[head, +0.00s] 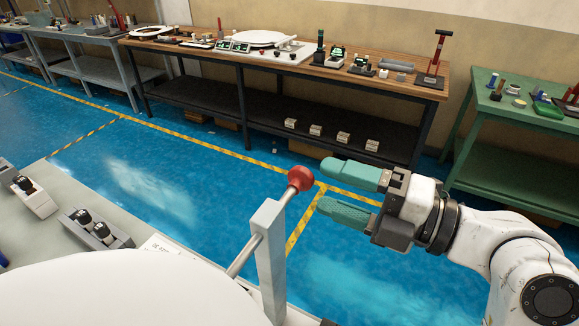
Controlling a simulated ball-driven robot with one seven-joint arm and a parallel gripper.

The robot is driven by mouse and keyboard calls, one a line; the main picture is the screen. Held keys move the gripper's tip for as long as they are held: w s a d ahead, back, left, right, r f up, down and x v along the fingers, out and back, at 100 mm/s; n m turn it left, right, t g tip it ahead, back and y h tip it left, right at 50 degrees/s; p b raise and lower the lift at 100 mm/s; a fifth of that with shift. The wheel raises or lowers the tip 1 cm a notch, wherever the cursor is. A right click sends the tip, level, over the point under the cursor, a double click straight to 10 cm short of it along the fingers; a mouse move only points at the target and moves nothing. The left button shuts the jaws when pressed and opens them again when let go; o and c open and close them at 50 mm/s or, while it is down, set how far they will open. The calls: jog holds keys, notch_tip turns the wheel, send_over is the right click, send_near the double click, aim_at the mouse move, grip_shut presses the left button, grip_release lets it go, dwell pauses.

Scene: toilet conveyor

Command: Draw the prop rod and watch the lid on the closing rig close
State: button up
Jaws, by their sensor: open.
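The prop rod (244,256) is a metal rod with a red ball knob (300,178) on its upper right end. It passes through a grey upright post (269,262) on the closing rig. The white lid (120,291) fills the lower left, and the rod reaches to its right edge; what lies under the lid is hidden. My gripper (321,187) has green fingers and comes in from the right. Its fingers are spread apart and empty, pointing left toward the knob. The knob is just left of the fingertips, with a small visible gap.
A wooden-topped workbench (290,66) with tools stands along the wall. A green table (520,115) stands at the right. Blue floor (190,180) with yellow lines lies between.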

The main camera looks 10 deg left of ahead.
aim_at(290, 175)
jog(key=p+x, duration=0.2)
jog(key=x, duration=0.5)
jog(key=shift+w+a+f, duration=0.1)
jog(key=shift+a, duration=0.15)
grip_shut()
dwell(0.3)
